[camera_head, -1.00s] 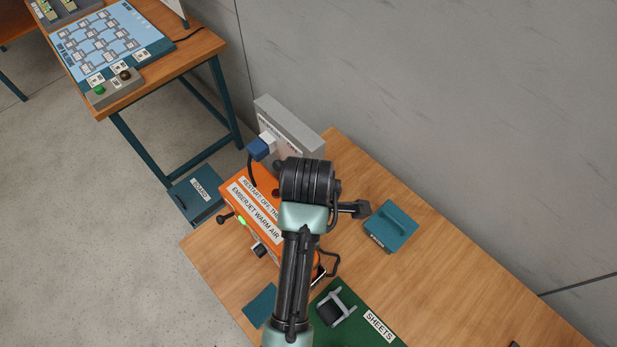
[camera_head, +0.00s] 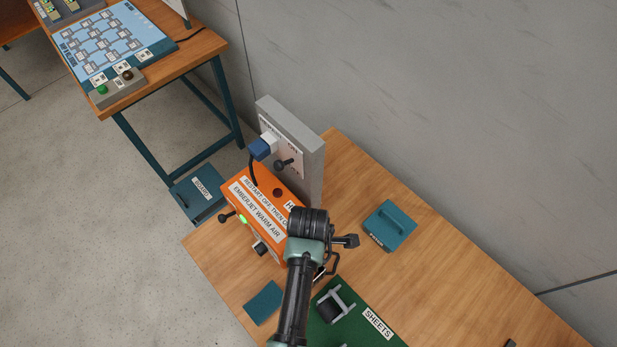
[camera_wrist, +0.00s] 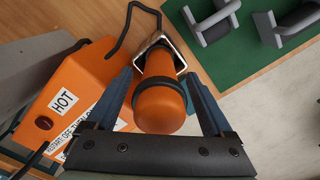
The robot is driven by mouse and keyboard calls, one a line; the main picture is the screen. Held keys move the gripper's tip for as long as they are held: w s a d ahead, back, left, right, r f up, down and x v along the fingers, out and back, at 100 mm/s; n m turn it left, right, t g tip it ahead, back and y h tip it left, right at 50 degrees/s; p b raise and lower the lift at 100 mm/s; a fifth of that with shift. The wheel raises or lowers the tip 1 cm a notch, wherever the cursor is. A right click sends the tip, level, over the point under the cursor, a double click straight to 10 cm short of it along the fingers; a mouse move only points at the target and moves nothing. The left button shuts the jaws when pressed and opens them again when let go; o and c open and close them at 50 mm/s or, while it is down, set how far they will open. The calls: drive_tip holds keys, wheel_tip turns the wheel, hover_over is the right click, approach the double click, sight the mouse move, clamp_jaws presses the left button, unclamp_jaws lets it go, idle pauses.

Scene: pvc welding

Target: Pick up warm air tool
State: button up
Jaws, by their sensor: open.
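The warm air tool (camera_wrist: 158,105) is an orange, round-ended handle with a black band. In the wrist view it sits in a wire cradle (camera_wrist: 160,45) beside the orange Emberjet warm air unit (camera_head: 262,208). My gripper (camera_wrist: 164,82) is open, with one finger on each side of the tool; whether either finger touches it I cannot tell. In the head view my wrist (camera_head: 308,225) covers the tool and my fingers. The unit also shows in the wrist view (camera_wrist: 85,75) with a "HOT" label, and a black hose loops from it.
A grey switch panel (camera_head: 297,125) with a blue plug stands behind the unit. A teal block with a handle (camera_head: 390,226) is to the right. The green sheets mat (camera_head: 355,312) with a grey-and-black holder (camera_head: 332,305) lies in front. The table's right side is mostly clear.

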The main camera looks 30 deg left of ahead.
clamp_jaws()
idle(0.4)
drive_tip(key=shift+r, duration=0.1)
